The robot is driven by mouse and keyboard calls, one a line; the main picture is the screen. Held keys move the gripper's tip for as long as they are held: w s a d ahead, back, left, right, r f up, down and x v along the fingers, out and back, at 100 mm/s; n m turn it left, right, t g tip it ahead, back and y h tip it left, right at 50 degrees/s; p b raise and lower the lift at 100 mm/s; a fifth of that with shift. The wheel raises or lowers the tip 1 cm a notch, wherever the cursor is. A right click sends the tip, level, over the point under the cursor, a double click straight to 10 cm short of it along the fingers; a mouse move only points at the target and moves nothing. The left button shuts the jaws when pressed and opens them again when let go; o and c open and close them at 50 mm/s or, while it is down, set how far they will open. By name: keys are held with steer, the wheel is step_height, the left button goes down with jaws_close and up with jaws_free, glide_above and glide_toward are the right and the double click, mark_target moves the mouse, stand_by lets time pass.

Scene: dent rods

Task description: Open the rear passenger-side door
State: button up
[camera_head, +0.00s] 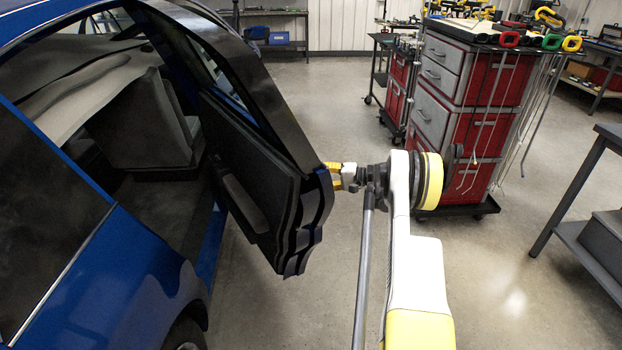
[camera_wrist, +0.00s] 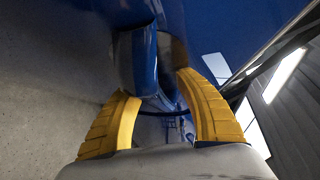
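The car's rear door (camera_head: 246,207) stands swung out from the blue body in the head view, with its dark inner panel facing me and the seat visible through the opening. My gripper (camera_head: 335,175) is at the outer side of the door, by its free edge. In the wrist view, the blue door handle (camera_wrist: 138,62) sticks out from the door's outer skin (camera_wrist: 235,30). The two yellow fingers of my gripper (camera_wrist: 153,85) are spread apart, one on each side of the handle's end. Firm contact with the handle is not visible.
A dark workbench (camera_head: 590,190) is at the right edge. The floor (camera_head: 490,280) between the car and workbench is clear around my arm.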

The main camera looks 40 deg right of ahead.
steer(key=v, duration=1.2)
steer(key=shift+a, duration=0.1)
